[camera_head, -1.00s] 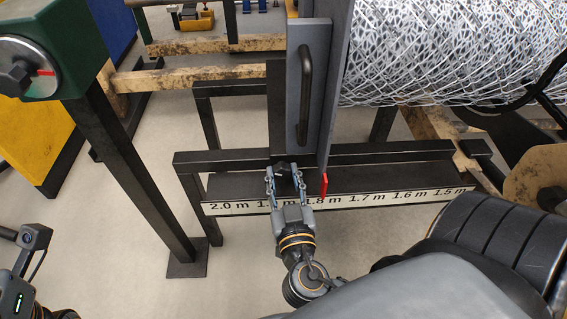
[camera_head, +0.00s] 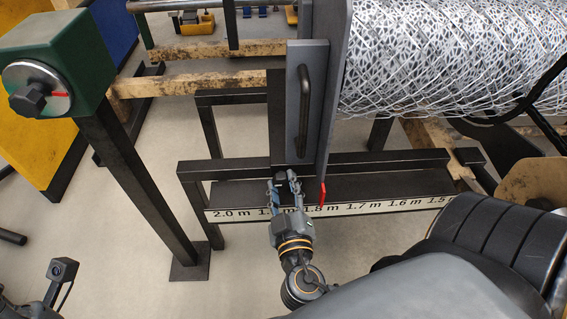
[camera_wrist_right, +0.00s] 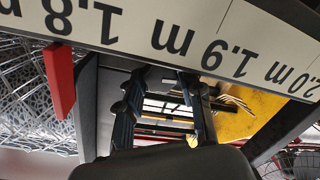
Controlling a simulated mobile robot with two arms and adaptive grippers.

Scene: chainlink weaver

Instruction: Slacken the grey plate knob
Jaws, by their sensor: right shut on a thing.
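The grey plate (camera_head: 315,75) stands upright at the end of the mesh roll, with a black bar handle (camera_head: 304,100) on its front panel. Its dark knob (camera_head: 281,173) is low, just under the panel, and mostly hidden by my fingers. My right gripper (camera_head: 283,180) reaches up from below and is shut on this knob. In the right wrist view its two fingers (camera_wrist_right: 160,95) show, but I cannot make out the knob between them. Part of my left arm shows at the lower left; its gripper fingers are not in view.
A scale strip (camera_head: 335,208) runs along the dark frame beside my right gripper, with a red pointer (camera_head: 322,194) near 1.8 m. A green box (camera_head: 65,50) with a dial knob stands at the left. The wire mesh roll (camera_head: 440,65) fills the upper right.

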